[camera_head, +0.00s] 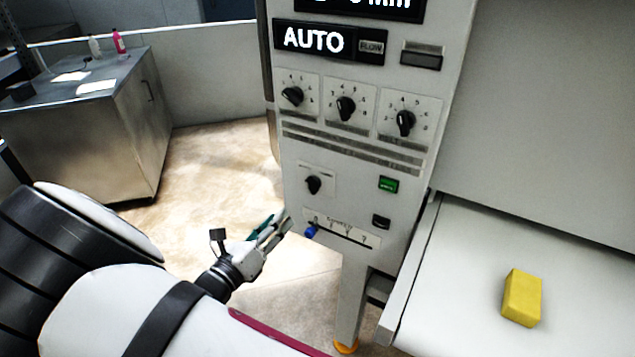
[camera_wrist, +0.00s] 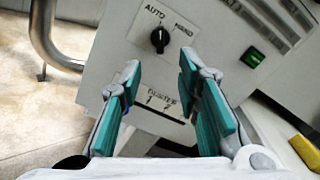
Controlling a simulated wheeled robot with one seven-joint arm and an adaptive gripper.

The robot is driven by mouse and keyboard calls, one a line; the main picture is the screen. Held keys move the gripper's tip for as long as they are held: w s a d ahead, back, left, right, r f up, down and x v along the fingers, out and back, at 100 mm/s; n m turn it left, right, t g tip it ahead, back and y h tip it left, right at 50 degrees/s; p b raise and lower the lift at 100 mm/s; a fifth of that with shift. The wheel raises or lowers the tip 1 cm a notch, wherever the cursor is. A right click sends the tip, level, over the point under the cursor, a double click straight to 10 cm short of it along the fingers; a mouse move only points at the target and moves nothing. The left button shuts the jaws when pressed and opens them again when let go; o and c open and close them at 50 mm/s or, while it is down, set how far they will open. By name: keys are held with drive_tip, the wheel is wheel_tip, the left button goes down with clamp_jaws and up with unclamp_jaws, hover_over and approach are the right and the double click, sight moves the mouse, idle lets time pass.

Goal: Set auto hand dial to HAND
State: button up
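The auto hand dial (camera_head: 314,184) is a black knob on a white plate, low on the left of the grey control panel. In the wrist view the dial (camera_wrist: 160,38) sits between the words AUTO and HAND, and its white mark points up toward AUTO. A display (camera_head: 315,39) at the top of the panel reads AUTO. My gripper (camera_head: 280,224) is at the panel's lower left edge, below and left of the dial. In the wrist view my gripper (camera_wrist: 160,72) is open with teal finger pads, nothing between them, and the dial lies beyond the fingertips.
Three larger dials (camera_head: 346,108) sit above in a row. A green button (camera_head: 388,184) and a black switch (camera_head: 381,222) are right of the dial. A blue knob on a slider scale (camera_head: 311,232) is just below. A yellow block (camera_head: 522,297) lies on the bed at right.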

sight(308, 186)
drive_tip(key=p+x, duration=0.1)
drive_tip(key=x, duration=1.2)
drive_tip(key=shift+w+d+p, duration=0.15)
drive_tip(key=shift+w+p, duration=0.15)
drive_tip(key=shift+c, duration=0.6)
clamp_jaws()
